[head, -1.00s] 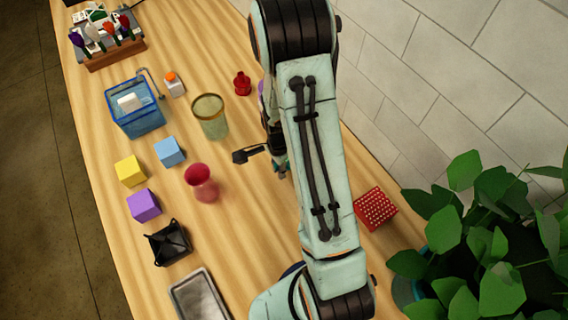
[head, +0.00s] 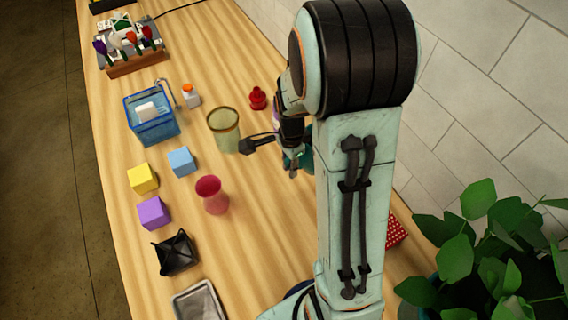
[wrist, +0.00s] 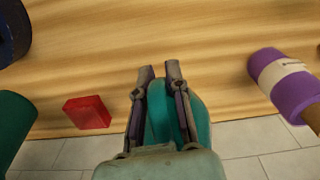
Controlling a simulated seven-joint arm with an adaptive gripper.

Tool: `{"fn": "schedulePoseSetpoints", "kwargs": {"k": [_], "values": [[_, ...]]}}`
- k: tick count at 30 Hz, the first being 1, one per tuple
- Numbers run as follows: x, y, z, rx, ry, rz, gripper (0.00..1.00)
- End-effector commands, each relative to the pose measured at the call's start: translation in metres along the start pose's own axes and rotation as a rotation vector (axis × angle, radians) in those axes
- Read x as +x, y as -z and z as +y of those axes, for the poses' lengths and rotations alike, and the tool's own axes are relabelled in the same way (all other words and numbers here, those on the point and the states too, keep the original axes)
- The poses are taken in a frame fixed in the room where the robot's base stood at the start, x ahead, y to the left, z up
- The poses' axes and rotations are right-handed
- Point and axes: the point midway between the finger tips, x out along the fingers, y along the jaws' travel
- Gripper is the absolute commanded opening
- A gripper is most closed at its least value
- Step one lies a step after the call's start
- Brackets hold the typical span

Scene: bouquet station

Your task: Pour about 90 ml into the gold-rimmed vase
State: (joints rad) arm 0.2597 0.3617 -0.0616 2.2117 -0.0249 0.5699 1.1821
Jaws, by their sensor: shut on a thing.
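The gold-rimmed vase (head: 224,132) is greenish, see-through and upright on the wooden table, left of my gripper in the head view. My gripper (wrist: 160,75) is shut on a teal vessel (wrist: 163,125), seen between and behind the fingers in the wrist view. In the head view, a little of the teal vessel (head: 303,160) shows beside my arm, to the right of the vase and apart from it. My arm hides most of the vessel and the fingers there. I cannot see any liquid in the vessel or its level.
A pink vase (head: 212,196) stands nearer on the table. Beyond are a red item (head: 258,98), an orange-capped bottle (head: 190,95) and a blue bin (head: 152,118). Cubes line the left. The wrist view shows a purple roll (wrist: 288,85) and a red box (wrist: 88,112).

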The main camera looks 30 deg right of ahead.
Motion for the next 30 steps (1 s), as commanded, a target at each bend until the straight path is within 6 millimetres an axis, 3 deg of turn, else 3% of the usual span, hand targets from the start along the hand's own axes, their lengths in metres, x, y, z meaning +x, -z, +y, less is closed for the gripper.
{"fn": "schedulePoseSetpoints", "kwargs": {"k": [8,18,26,30], "values": [[-0.02,0.001,-0.001,0.0,0.004,0.002,0.0],[-0.063,0.0,0.0,0.0,0.005,0.002,0.0],[-0.065,-0.002,-0.03,-0.017,0.002,0.001,0.0],[-0.067,-0.007,-0.053,-0.029,0.002,0.0,0.0]]}}
